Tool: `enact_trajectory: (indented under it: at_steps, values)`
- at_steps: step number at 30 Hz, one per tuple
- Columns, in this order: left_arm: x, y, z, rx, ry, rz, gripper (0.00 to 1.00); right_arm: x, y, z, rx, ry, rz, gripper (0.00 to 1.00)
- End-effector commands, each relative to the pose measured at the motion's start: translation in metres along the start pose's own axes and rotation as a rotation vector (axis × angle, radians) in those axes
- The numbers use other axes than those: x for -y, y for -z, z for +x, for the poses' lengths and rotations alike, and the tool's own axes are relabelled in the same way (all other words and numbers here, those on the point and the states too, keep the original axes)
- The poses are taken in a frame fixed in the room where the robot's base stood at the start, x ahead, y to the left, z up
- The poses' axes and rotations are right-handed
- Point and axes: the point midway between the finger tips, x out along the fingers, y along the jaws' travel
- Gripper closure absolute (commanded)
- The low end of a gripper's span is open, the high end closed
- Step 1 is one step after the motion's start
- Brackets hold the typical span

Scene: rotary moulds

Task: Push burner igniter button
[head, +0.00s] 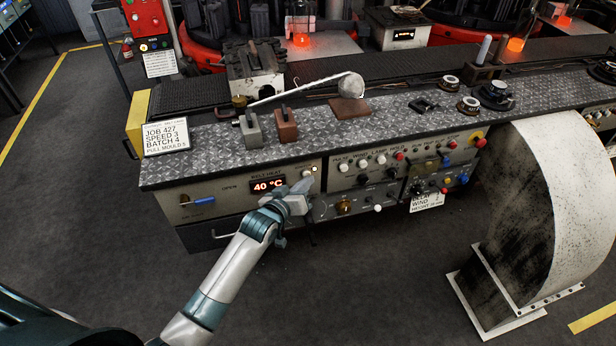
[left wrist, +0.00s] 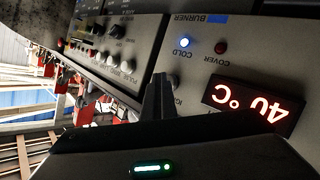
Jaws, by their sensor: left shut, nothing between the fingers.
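The burner panel (head: 225,200) is on the front of the bench, with a red 40 °C display (head: 268,185) that also shows in the left wrist view (left wrist: 252,103). My left gripper (head: 303,188) is shut and empty, right of and slightly below the display. In the left wrist view its fingertips (left wrist: 160,82) overlap the panel beside a partly covered label starting "IGN" (left wrist: 177,99). The igniter button cannot be made out; the fingers may hide it. Whether they touch the panel is unclear.
To the right is a panel with several knobs and buttons (head: 380,160). A blue handle (head: 198,201) is at the left. The bench top (head: 215,150) holds metal blocks and a ladle-like tool (head: 300,90). A pale curved structure (head: 540,200) stands at right. The floor in front is clear.

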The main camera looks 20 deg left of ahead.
Motion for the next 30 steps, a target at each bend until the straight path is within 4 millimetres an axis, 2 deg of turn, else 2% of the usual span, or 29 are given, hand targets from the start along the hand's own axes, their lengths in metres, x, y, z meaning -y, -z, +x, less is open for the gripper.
enact_trajectory:
  at_steps: [5,21,30]
  values:
    - [-0.003,-0.001,-0.007,-0.004,0.004,0.002,1.00,0.000,0.002,-0.007,0.000,0.000,0.000,1.00]
    - [-0.027,-0.026,-0.038,0.002,0.001,-0.001,1.00,0.000,0.006,-0.029,0.000,0.000,0.000,1.00]
    - [-0.030,-0.030,-0.041,0.001,0.001,0.000,1.00,0.000,0.006,-0.030,0.000,0.000,0.000,1.00]
